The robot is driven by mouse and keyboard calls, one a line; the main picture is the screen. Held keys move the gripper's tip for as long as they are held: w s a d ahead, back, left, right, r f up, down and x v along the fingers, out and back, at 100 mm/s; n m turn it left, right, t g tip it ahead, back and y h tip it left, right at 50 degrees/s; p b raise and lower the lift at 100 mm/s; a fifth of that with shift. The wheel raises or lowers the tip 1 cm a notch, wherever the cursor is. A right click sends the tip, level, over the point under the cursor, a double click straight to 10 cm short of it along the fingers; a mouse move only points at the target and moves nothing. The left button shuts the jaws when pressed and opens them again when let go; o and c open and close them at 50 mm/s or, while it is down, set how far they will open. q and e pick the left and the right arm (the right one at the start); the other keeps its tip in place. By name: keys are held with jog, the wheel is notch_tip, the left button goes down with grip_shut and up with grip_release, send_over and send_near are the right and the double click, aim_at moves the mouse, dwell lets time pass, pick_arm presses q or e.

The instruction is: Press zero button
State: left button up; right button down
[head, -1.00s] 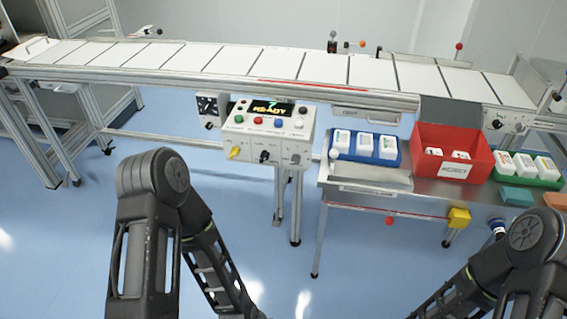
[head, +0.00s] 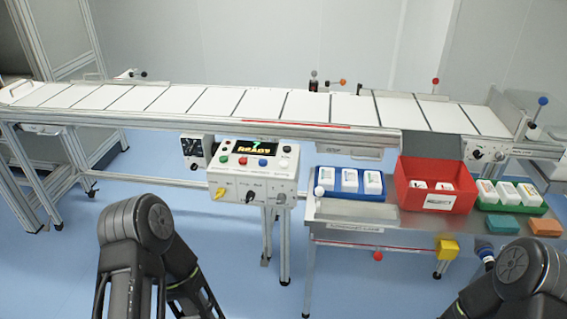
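A light grey control box (head: 252,188) hangs at the front of the conveyor, left of the steel bench. Its dark display (head: 258,148) reads "7 READY" in green and yellow. A row of small round buttons runs below it: green, red (head: 243,161), blue (head: 262,162) and a white one (head: 284,164). A yellow knob (head: 219,193) and dark knobs (head: 250,196) are on the front face. Button labels are too small to read, so I cannot tell which is zero. My two arms show at the bottom left and bottom right, apart from the box; neither gripper is in view.
The long white conveyor (head: 210,101) spans the back. The steel bench (head: 330,208) on the right holds a blue tray (head: 348,193), a red bin (head: 437,197) and a green tray (head: 512,208) with white items. A yellow block (head: 448,249) is on its front.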

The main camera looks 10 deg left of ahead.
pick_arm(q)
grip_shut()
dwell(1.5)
